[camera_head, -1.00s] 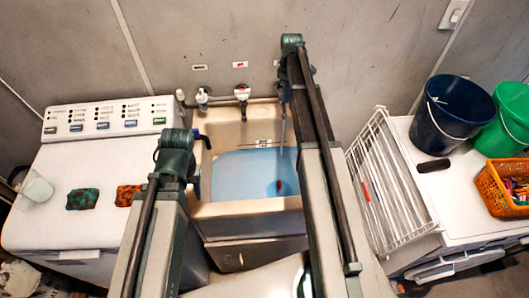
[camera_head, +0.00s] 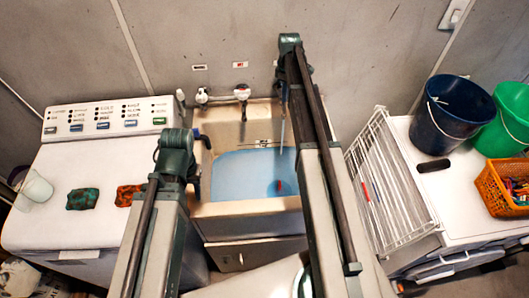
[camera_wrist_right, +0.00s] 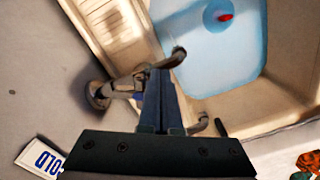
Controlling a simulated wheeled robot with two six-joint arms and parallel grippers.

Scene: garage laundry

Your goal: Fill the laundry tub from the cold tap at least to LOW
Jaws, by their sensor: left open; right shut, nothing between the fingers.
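The laundry tub (camera_head: 240,209) stands in the middle of the head view and holds pale blue water (camera_head: 240,175). Small marks show on its back inner wall, too small to read. My right gripper (camera_head: 283,140) points down over the tub's back right. In the right wrist view its fingers (camera_wrist_right: 163,100) are shut and empty, beside or overlapping a metal tap (camera_wrist_right: 105,93) with a curved spout (camera_wrist_right: 165,60); contact is unclear. No stream shows at the spout. A partly visible blue-and-white label (camera_wrist_right: 42,160) is near this tap. My left gripper (camera_head: 203,140) is open at the tub's left edge.
A small red thing (camera_head: 279,186) is in the water. Other wall taps (camera_head: 242,93) are left of my right arm. A white rack (camera_head: 390,180) and a dark bucket (camera_head: 450,112) are right.

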